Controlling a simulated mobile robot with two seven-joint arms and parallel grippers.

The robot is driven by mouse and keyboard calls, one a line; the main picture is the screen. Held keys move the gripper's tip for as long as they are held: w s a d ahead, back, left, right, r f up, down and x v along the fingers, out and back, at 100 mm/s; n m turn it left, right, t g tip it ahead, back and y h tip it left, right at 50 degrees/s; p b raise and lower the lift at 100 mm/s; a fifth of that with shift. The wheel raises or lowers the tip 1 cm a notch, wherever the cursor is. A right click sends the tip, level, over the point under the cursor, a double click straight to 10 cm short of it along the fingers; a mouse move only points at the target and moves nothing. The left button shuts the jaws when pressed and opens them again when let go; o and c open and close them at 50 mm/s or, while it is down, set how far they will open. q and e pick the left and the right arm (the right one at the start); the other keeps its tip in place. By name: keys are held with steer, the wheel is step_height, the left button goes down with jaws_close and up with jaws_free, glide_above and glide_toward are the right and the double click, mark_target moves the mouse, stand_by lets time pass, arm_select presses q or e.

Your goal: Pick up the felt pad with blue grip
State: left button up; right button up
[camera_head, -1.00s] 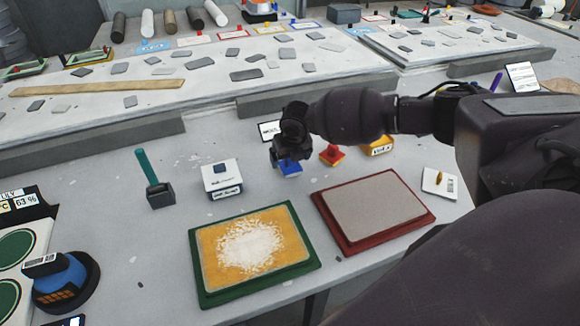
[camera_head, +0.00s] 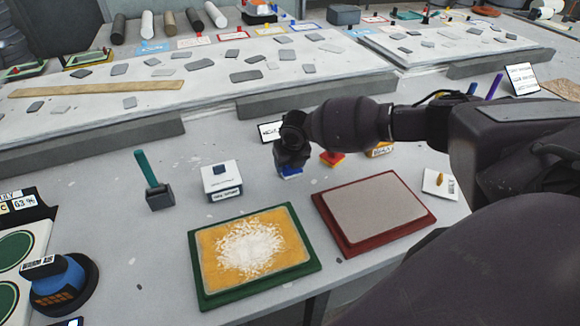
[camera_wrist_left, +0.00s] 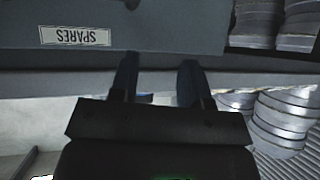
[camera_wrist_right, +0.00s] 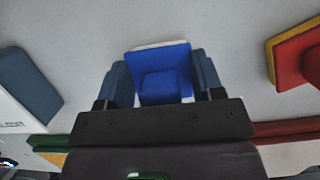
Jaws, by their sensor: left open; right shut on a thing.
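The felt pad with blue grip (camera_head: 291,171) is on the grey table, partly hidden under my right gripper (camera_head: 292,162) in the head view. In the right wrist view, the blue grip (camera_wrist_right: 161,86) and its pale-edged base sit between the two fingers of my right gripper (camera_wrist_right: 162,76), which is shut on it. I cannot tell whether the pad still touches the table. My left gripper (camera_wrist_left: 157,75) shows only in the left wrist view. It is open with nothing between its fingers, facing a dark surface with a SPARES label (camera_wrist_left: 75,36).
A red pad on a yellow base (camera_head: 332,158) and a yellow block (camera_head: 379,149) stand to the right. Green-framed (camera_head: 208,297) and red-framed (camera_head: 352,251) plates lie in front.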

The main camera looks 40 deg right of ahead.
step_height(320, 180, up, 20)
steer(key=p, duration=0.1)
steer(key=shift+p, duration=0.3)
stand_by(0.3)
